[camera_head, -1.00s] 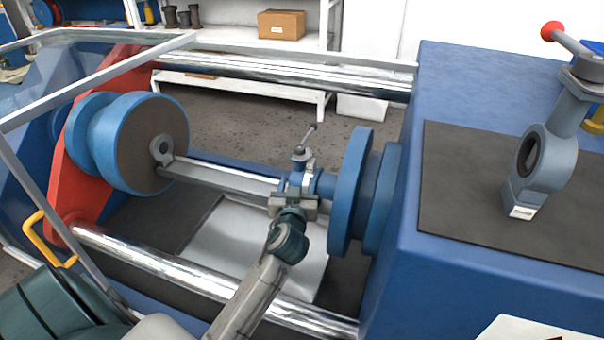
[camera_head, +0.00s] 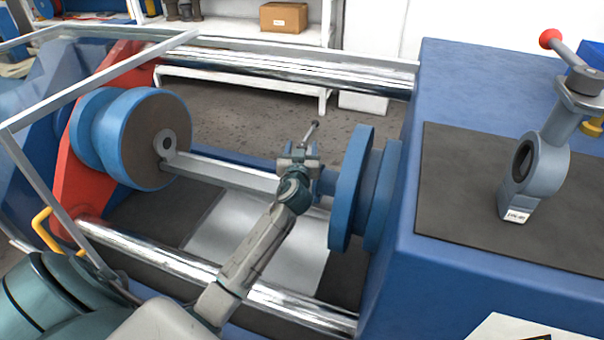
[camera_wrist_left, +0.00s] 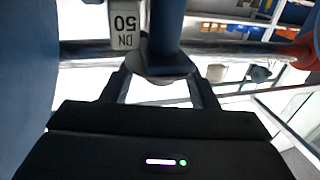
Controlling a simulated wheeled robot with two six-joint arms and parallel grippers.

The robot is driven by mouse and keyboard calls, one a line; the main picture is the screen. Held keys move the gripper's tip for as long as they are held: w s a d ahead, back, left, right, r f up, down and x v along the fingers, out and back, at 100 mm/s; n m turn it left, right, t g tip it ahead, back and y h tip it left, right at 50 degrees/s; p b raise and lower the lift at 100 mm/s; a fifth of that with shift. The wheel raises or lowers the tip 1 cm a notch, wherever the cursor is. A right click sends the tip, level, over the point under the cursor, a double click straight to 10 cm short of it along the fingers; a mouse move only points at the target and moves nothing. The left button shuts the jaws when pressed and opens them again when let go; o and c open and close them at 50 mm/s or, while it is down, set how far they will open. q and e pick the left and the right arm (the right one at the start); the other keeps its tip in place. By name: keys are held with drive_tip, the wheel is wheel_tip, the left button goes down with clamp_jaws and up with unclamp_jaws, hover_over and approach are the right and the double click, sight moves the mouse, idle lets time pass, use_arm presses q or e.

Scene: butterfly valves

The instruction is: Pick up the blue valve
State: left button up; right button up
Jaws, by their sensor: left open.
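The blue valve (camera_head: 327,182) sits in the test machine beside the large blue flange, mostly hidden behind my left gripper in the head view. Its thin handle (camera_head: 311,131) rises above the gripper. My left gripper (camera_head: 299,165) is at the valve, its fingers seen from behind. In the left wrist view, the blue valve (camera_wrist_left: 166,35) with a pale "DN 50" label (camera_wrist_left: 124,28) stands just ahead. The open fingers (camera_wrist_left: 160,82) of the left gripper lie on either side of its lower end. Contact cannot be told. My right gripper is not in view.
A grey-blue valve (camera_head: 545,165) with a red-knobbed lever stands on a dark mat (camera_head: 450,190) at right. Polished bars (camera_head: 210,268) cross the front and back of the machine. A blue round flange (camera_head: 350,190) stands close right of the gripper. A cardboard box (camera_head: 284,17) sits on the back shelf.

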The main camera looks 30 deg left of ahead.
use_arm(q)
drive_tip(key=shift+c, duration=0.2)
clamp_jaws()
idle(1.2)
drive_tip(key=shift+w+r, duration=0.1)
drive_tip(key=shift+r, duration=0.1)
